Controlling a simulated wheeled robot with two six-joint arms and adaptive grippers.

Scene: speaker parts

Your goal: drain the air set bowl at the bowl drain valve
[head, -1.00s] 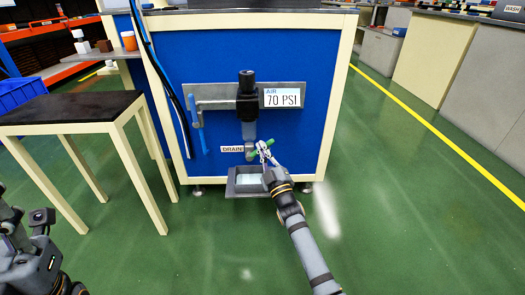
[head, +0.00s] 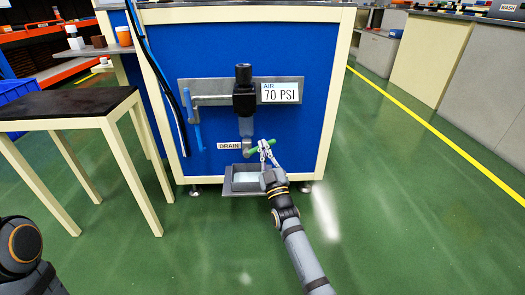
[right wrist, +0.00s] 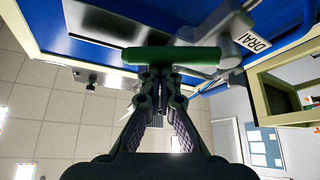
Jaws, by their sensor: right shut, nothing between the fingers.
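The air set is on the blue cabinet side, with a black regulator (head: 244,90) above a grey bowl (head: 246,127). Below the bowl is the drain valve (head: 248,149), with a green handle (head: 270,145) pointing right and slightly up. My right gripper (head: 266,152) is at the handle, its fingers shut with nothing between them. In the right wrist view the green handle (right wrist: 172,56) lies across just beyond the closed fingertips (right wrist: 162,73); whether they touch it I cannot tell. My left gripper is out of view; only part of that arm shows.
A grey open tray (head: 233,191) with something pale inside sits under the valve. A "DRAIN" label (head: 229,146) is left of the valve, and a "70 PSI" display (head: 281,92) is above right. A black-topped table (head: 70,103) stands left. Green floor is free to the right.

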